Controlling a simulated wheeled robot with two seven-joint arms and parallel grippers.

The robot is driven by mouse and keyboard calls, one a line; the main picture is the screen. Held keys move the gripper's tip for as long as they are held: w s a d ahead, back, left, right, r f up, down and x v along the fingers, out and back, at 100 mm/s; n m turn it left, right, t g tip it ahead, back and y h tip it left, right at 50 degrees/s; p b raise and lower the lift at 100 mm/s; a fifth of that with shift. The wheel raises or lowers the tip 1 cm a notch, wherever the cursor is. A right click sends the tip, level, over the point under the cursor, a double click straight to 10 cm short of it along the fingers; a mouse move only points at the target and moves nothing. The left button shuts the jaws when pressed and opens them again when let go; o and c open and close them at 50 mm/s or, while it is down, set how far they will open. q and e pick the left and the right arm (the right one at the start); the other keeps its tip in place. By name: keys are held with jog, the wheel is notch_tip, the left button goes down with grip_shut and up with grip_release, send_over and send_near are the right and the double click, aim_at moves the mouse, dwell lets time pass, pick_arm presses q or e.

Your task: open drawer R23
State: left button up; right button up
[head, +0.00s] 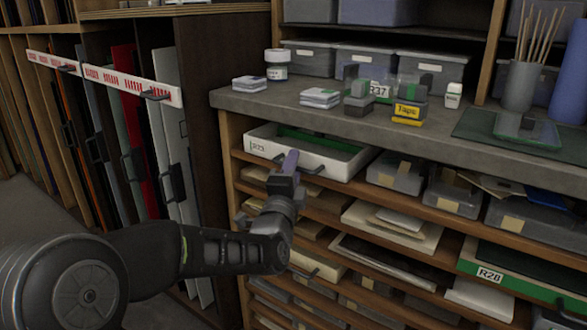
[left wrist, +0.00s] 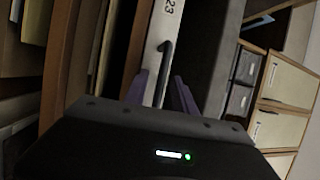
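Drawer R23 (head: 330,166) is a white-fronted drawer in the top row under the grey counter. Its label is at the left of its front, and its open top shows something green inside. Its dark handle (head: 313,168) is on the front. My left gripper (head: 290,162) is in front of the drawer, with its purple fingers close to the handle. In the left wrist view, the handle (left wrist: 165,60) runs down between the two spread fingers of the gripper (left wrist: 160,92), with gaps beside it. My right gripper is not in view.
Shelves below hold grey bins (head: 396,173), papers and a green drawer R28 (head: 520,285). Upright panels (head: 140,120) with handles stand at left.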

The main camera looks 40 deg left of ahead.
pick_arm(q)
jog(key=shift+c, duration=0.2)
grip_shut()
dwell(1.1)
